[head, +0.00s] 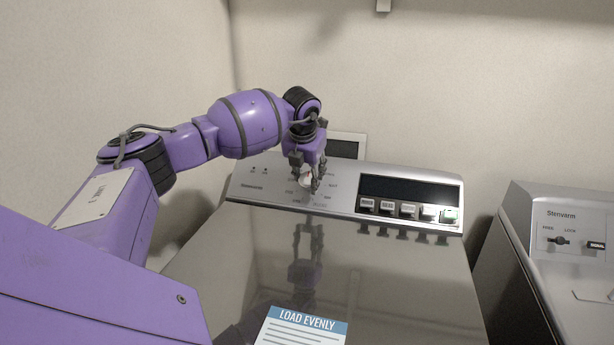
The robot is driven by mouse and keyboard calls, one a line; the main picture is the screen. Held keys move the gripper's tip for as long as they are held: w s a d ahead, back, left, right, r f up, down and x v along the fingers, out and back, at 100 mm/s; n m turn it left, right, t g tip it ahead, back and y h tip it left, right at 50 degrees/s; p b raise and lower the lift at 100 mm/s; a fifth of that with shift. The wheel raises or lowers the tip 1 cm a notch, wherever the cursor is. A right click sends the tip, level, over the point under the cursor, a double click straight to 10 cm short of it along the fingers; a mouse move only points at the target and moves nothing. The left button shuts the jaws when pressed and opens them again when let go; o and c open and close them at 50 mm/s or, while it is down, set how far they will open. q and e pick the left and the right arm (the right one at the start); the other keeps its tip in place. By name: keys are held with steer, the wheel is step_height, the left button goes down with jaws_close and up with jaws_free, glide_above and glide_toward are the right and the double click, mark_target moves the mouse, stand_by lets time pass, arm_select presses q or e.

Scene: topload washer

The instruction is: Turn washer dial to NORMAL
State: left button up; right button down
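The washer's control panel (335,213) stands at the back of the closed top lid (390,280). The dial (307,178) is a small light knob on the left part of the panel, with small printed labels around it. My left gripper (306,187) is at the dial, with a finger on either side of it. The fingers look close around the knob, but firm contact cannot be made out. The gripper hides part of the dial and some labels, so the dial's pointing direction and the word NORMAL cannot be read. My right gripper is not in view.
A dark display (410,189) and a row of several buttons (408,209) are right of the dial. A "LOAD EVENLY" label (303,328) lies on the lid. A second machine (570,245) stands to the right. Walls are close behind and left.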

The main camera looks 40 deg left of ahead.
arm_select(q)
steer(key=shift+a+r, duration=0.1)
steer(key=shift+c, duration=0.5)
steer(key=shift+m+y, duration=0.7)
steer(key=shift+m, duration=1.7)
steer(key=shift+w+r+m+y+b, duration=0.15)
steer(key=shift+m+y+b, duration=0.2)
steer(key=shift+m, duration=0.85)
steer(key=o, duration=1)
steer(key=shift+o, duration=0.4)
steer(key=v, duration=1.2)
steer(key=shift+d, duration=0.2)
